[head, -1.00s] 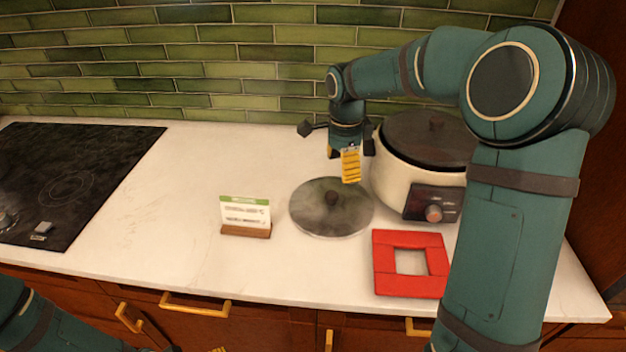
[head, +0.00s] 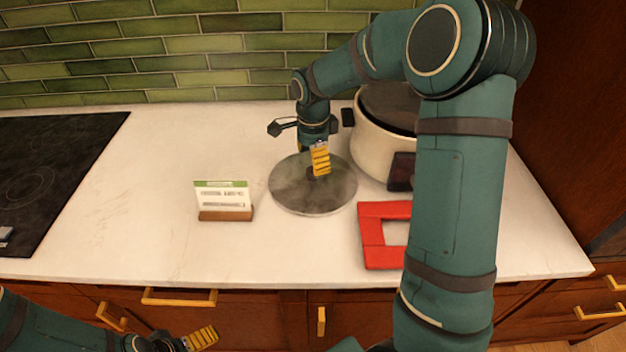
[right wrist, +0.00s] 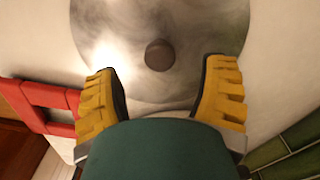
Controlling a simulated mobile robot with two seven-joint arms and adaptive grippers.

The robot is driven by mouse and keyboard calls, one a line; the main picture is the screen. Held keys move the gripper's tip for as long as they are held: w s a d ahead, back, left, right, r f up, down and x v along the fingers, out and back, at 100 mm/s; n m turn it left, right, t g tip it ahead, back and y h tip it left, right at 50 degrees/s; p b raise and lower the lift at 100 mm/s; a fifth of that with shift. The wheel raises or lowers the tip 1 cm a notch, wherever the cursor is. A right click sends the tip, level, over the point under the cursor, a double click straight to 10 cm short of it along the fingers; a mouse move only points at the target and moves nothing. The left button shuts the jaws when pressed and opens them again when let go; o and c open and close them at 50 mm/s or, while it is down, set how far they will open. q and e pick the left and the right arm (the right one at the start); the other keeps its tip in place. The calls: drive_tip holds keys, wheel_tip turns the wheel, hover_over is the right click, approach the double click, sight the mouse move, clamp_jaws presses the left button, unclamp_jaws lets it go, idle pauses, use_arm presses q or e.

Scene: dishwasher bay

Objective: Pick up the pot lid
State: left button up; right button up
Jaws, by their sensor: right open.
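The pot lid (head: 300,200) is a round, grey, cloudy disc lying flat on the white counter. Its dark knob is mostly hidden behind my right gripper (head: 318,162) in the head view. In the right wrist view, the lid (right wrist: 200,30) fills the upper middle. The knob (right wrist: 158,55) stands between the yellow fingertips of my right gripper (right wrist: 163,68), which is open and empty. The gripper is above the lid; I cannot tell the exact height. My left gripper (head: 200,338) shows one yellow finger low at the left, below the counter edge.
A cream cooker (head: 375,150) with a dark top stands right behind the lid. A red square frame (head: 380,262) lies at the lid's front right. A small sign on a wooden stand (head: 225,203) stands to its left. A black cooktop (head: 60,165) is far left; counter between is clear.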

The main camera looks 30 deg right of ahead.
sight(313, 176)
wheel_tip(313, 176, down, 5)
drive_tip(key=shift+b, duration=0.5)
clamp_jaws()
drive_tip(key=shift+r, duration=0.1)
drive_tip(key=shift+r, duration=0.15)
